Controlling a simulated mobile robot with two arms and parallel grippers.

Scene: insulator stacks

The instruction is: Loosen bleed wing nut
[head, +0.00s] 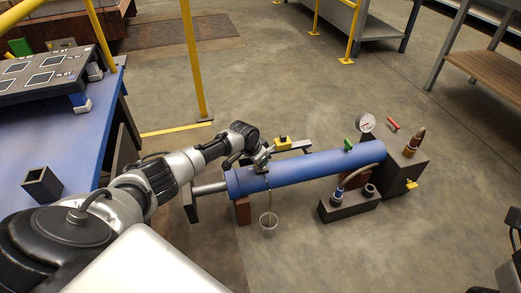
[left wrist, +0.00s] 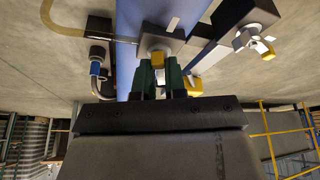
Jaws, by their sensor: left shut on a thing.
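The blue cylinder (head: 305,172) lies across the floor stand, with a bleed block near its left end. My left gripper (head: 262,159) is at that end; its jaws are small and partly hidden in the head view. In the left wrist view my left gripper (left wrist: 160,80) has its dark green fingers closed around a small yellow wing nut (left wrist: 157,59) on the grey bleed block (left wrist: 155,42). A thin tube (left wrist: 62,24) runs from this block.
A gauge (head: 366,123), a green handle (head: 348,145) and a red handle (head: 393,124) are near the cylinder's right end. A dark block with a hose (head: 350,205) stands in front. A blue table (head: 75,150) is at left.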

